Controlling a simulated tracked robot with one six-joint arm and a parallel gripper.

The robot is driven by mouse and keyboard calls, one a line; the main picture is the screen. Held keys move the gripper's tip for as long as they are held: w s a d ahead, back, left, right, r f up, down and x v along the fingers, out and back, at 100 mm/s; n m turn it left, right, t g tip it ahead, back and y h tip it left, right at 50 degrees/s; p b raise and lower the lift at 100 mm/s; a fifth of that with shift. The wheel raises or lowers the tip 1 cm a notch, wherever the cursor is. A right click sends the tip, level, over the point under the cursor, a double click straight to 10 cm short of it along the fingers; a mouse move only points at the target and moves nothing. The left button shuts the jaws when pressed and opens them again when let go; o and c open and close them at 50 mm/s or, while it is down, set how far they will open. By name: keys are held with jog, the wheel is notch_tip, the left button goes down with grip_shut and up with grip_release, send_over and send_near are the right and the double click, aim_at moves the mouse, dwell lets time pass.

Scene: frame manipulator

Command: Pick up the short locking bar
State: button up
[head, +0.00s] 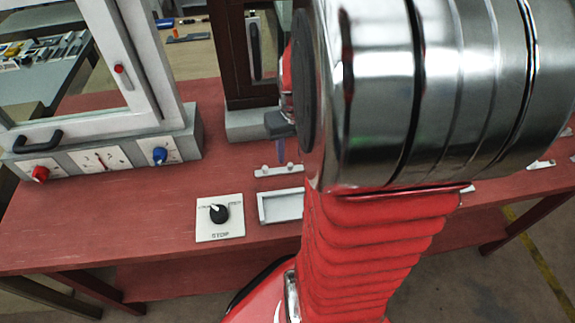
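A short pale grey bar (279,170) with small raised knobs lies on the red table, left of my arm. It may be the short locking bar; I cannot be sure. My large red and silver arm covers the right middle of the head view. A dark grey part of my gripper (280,128) seems to show at the arm's left edge, with a thin bluish piece below it, above the bar. The fingertips are not clear, so I cannot tell if it is open or shut.
A shallow grey tray (265,208) lies in front of the bar. A switch plate with a black knob (220,213) is left of it. A white-framed window unit (150,122) with switches stands at left, and a dark brown frame (236,60) behind. The red table (120,215) is clear at front left.

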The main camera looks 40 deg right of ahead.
aim_at(290, 164)
jog(key=shift+w+d+f, duration=0.1)
jog(key=shift+w+f, duration=0.05)
jog(key=shift+f, duration=1.1)
jog(key=shift+w+f, duration=0.1)
jog(key=shift+f, duration=1.15)
jog(key=shift+c, duration=0.2)
grip_shut()
